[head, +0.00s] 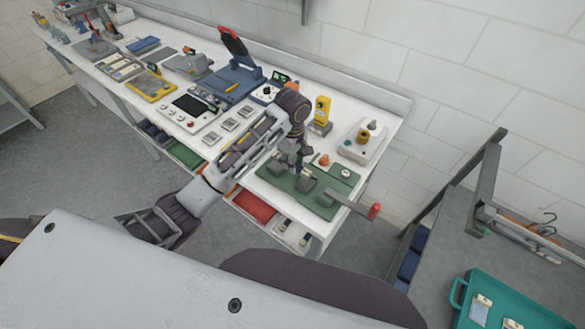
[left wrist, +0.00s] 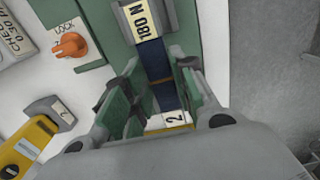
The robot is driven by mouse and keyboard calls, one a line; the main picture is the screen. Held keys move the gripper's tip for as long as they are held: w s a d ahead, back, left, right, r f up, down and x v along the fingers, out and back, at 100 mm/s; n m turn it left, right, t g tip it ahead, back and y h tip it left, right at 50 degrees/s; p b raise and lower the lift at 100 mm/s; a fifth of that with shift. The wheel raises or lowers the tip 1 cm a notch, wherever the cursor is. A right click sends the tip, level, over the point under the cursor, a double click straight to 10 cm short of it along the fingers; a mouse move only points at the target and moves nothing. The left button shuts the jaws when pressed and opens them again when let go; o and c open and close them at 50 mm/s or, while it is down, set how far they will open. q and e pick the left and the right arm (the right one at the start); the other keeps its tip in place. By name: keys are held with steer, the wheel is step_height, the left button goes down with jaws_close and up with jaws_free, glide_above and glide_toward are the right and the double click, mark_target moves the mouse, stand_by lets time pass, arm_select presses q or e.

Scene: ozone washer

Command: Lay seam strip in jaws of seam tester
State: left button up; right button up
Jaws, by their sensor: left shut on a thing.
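The seam tester is a green-based device (head: 325,205) at the right end of the bench, with grey jaw blocks and a red-knobbed crank. In the left wrist view a grey jaw block with a "180 N" label (left wrist: 146,20) stands at the top. My left gripper (head: 296,165) is low over the tester. In the left wrist view its fingers (left wrist: 162,108) are closed on the seam strip (left wrist: 165,88), a dark blue band with a white tag marked "2". The strip's far end runs up to the labelled block; I cannot tell whether it lies inside the jaw. My right gripper is not in view.
Several other instruments fill the bench to the left. A teal tray (head: 500,300) is at lower right.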

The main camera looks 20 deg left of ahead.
mark_target(293, 177)
arm_select(q)
steer(key=shift+f, duration=1.85)
steer(key=shift+f, duration=0.1)
steer(key=o, duration=1)
steer(key=shift+o, duration=0.2)
steer(key=shift+r, duration=6.1)
